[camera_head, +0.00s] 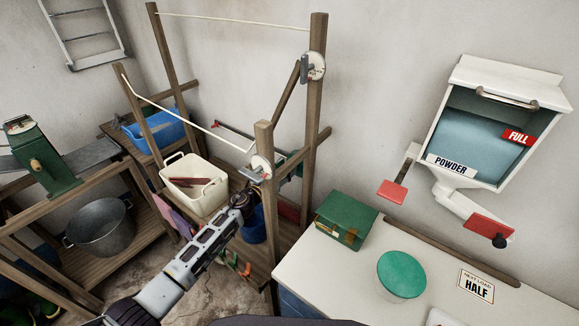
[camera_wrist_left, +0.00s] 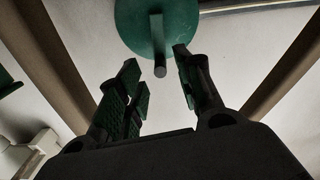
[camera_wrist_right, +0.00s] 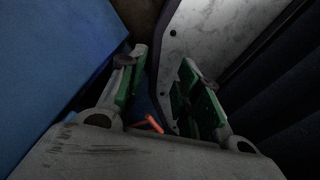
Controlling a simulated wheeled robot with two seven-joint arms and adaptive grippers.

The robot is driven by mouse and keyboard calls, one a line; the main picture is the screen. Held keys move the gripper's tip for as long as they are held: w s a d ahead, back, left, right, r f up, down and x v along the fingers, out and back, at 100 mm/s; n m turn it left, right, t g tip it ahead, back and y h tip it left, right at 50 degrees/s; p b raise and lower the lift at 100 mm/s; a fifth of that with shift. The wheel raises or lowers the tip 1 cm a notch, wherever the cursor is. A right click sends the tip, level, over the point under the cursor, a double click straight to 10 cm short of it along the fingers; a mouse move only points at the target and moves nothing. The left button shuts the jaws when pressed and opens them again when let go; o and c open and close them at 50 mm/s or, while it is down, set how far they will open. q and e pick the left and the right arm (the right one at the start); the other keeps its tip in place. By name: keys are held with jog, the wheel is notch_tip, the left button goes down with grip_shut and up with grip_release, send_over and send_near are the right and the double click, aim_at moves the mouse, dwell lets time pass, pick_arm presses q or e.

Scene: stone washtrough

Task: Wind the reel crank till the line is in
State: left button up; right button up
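A white line (camera_head: 190,119) runs between the wooden posts, with another stretch (camera_head: 235,21) higher up behind. A round pale plate (camera_head: 260,166) is on the near post; a similar one (camera_head: 317,66) with a grey lever is on the far post. My left gripper (camera_head: 246,201) is just below the near plate, partly hidden by its own arm. In the left wrist view, a green disc (camera_wrist_left: 138,22) with a dark peg handle (camera_wrist_left: 158,45) faces the left gripper (camera_wrist_left: 163,70). Its fingers are open, the peg's end between their tips. My right gripper (camera_wrist_right: 163,72) is open, outside the head view.
A cream tub (camera_head: 195,197) and blue basin (camera_head: 155,133) stand on the wooden rack. A white counter (camera_head: 340,262) at right carries a green box (camera_head: 345,218) and green round lid (camera_head: 401,273). A powder dispenser (camera_head: 495,125) hangs on the wall. A blue surface (camera_wrist_right: 50,75) is beside the right gripper.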

pick_arm(q)
jog(key=shift+x, duration=1.45)
grip_shut()
